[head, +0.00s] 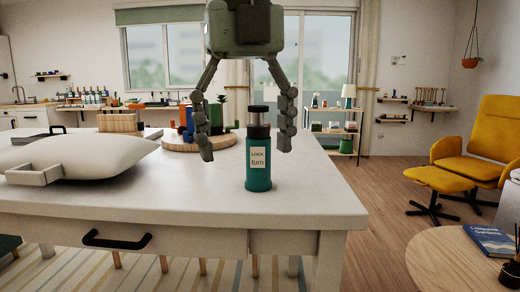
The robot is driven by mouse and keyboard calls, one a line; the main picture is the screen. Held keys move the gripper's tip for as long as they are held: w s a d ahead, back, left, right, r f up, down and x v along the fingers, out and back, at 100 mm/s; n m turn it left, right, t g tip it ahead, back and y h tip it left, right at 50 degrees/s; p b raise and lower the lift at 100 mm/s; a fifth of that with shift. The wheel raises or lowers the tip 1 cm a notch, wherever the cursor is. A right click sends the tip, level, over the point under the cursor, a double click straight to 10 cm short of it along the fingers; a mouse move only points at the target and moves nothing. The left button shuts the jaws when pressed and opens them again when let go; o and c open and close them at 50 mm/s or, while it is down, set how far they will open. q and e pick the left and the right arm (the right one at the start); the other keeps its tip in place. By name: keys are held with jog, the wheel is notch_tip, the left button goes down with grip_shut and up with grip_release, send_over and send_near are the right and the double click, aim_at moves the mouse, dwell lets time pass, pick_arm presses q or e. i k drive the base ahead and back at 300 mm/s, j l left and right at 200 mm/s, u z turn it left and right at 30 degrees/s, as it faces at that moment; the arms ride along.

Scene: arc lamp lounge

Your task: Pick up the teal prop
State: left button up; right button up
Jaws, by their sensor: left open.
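The teal prop is a teal bottle (258,183) with a white label and a dark and clear top. It stands upright on the white table (310,180), near its front right part. My left gripper (246,150) hangs from above with its fingers spread and pointing down. The bottle's upper part shows between the two fingers, closer to the right-hand finger, with gaps on both sides. I cannot tell whether the fingers are level with it in depth. My right gripper is not in view.
A white cushion (85,152) lies on the table at left. A round wooden board (182,146) with small coloured objects stands behind the gripper. A round wooden side table (440,262) holds a blue book (490,240). A yellow armchair (490,135) stands at right.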

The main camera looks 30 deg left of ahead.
aim_at(258, 151)
jog(key=i+j, duration=0.7)
jog(key=i, duration=0.05)
